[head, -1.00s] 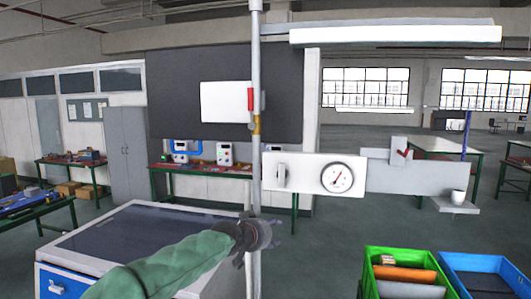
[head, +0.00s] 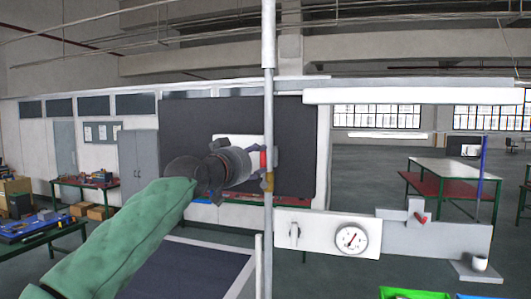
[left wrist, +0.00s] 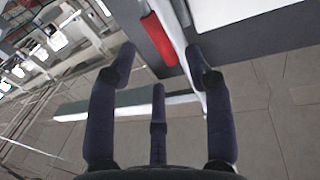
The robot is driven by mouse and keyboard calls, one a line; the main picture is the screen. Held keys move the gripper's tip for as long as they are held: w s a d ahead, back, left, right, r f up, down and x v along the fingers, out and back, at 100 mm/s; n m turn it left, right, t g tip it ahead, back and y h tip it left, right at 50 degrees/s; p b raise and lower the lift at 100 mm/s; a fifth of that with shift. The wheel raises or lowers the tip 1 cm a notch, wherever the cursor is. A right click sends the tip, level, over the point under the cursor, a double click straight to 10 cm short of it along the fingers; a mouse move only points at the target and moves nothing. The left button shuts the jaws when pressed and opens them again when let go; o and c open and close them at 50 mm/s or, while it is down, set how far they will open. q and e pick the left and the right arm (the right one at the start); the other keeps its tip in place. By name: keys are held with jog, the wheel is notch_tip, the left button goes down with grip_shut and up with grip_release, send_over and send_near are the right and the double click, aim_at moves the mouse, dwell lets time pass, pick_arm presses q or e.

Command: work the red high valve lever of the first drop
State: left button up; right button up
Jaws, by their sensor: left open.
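The red valve lever (head: 263,160) is a short red bar on the grey vertical pipe (head: 268,100), upright, just above a brass fitting (head: 268,182). My left gripper (head: 252,160) is raised at lever height, right beside it on its left, partly covering the white plate behind. In the left wrist view the red lever (left wrist: 158,38) lies beyond the open fingers (left wrist: 160,65), with nothing between them. The lever appears apart from the fingers, though the exact gap is hard to judge. My right gripper is not in view.
A white panel with a dial gauge (head: 351,239) sticks out right of the pipe below the lever. A green crate (head: 410,293) shows at the bottom edge.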

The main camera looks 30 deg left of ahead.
aim_at(264, 157)
pick_arm(q)
jog(key=w+p, duration=0.1)
jog(key=w, duration=0.4)
jog(key=shift+w+a+p, duration=0.15)
jog(key=shift+w+p, duration=0.15)
jog(key=shift+w, duration=0.05)
grip_shut()
